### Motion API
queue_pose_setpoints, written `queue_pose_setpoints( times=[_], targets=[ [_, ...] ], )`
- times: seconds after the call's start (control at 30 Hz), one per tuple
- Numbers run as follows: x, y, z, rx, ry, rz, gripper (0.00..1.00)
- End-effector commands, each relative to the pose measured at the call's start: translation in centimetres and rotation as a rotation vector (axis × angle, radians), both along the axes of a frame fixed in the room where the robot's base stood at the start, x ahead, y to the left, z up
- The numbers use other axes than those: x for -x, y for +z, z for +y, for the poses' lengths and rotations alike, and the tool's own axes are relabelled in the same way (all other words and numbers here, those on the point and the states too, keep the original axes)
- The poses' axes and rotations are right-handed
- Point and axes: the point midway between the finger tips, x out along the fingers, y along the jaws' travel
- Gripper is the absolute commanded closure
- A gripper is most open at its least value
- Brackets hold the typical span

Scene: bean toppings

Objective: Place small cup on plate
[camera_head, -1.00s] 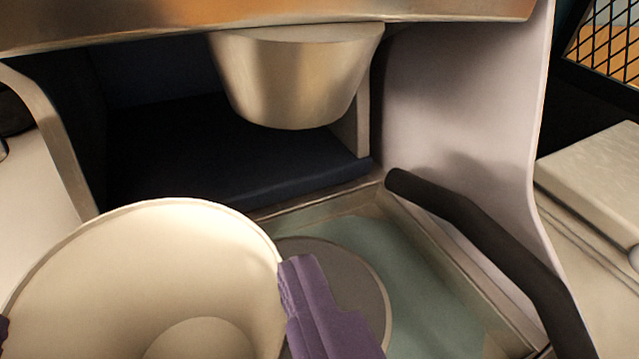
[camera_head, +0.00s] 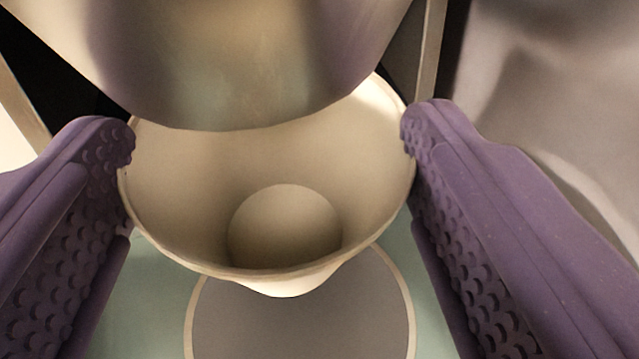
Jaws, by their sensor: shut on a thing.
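The small cup (camera_head: 190,185) is cream, round and empty, with its open mouth facing me. My gripper (camera_head: 268,137) is shut on it, one purple textured finger on each side of the rim. The plate (camera_head: 300,315) looks like a flat grey disc with a pale rim, below the cup and nearer the bottom of the picture. The cup's lower edge overlaps the disc's far part and hides it. I cannot tell whether the cup touches the disc or hangs above it.
A metal cone (camera_head: 250,60) hangs close over the cup and covers part of its far rim. The disc lies on a teal surface (camera_head: 150,285). A pale, glossy machine wall (camera_head: 550,90) stands close on the right.

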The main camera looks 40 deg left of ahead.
Motion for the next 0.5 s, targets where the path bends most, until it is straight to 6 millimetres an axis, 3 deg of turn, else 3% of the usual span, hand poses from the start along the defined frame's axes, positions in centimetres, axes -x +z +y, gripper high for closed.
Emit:
queue_pose_setpoints(
  times=[0.03, 0.13, 0.5],
  targets=[
    [0.2, -1.7, 0.0, 0.0, 0.0, 0.009, 0.54],
    [0.2, -3.3, 0.0, -0.001, 0.0, 0.007, 0.54],
    [0.2, -3.6, 0.0, 0.0, 0.0, 0.004, 0.54]
  ],
)
